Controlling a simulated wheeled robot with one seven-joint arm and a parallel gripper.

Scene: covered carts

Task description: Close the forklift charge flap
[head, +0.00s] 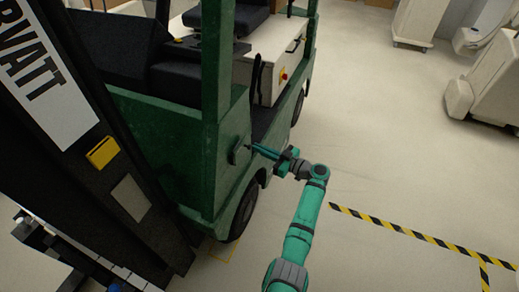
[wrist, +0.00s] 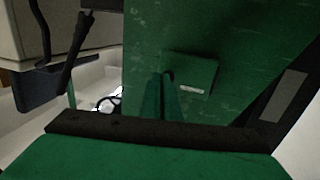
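The forklift's charge flap is a small square green plate (wrist: 195,72) on the green side panel (wrist: 225,35) in the wrist view.
The green forklift (head: 170,135) fills the left side, with a wheel (head: 238,212) below the panel. Yellow-black floor tape (head: 400,229) runs at right. Covered carts (head: 490,80) stand at the upper right. The floor right of my arm is clear.

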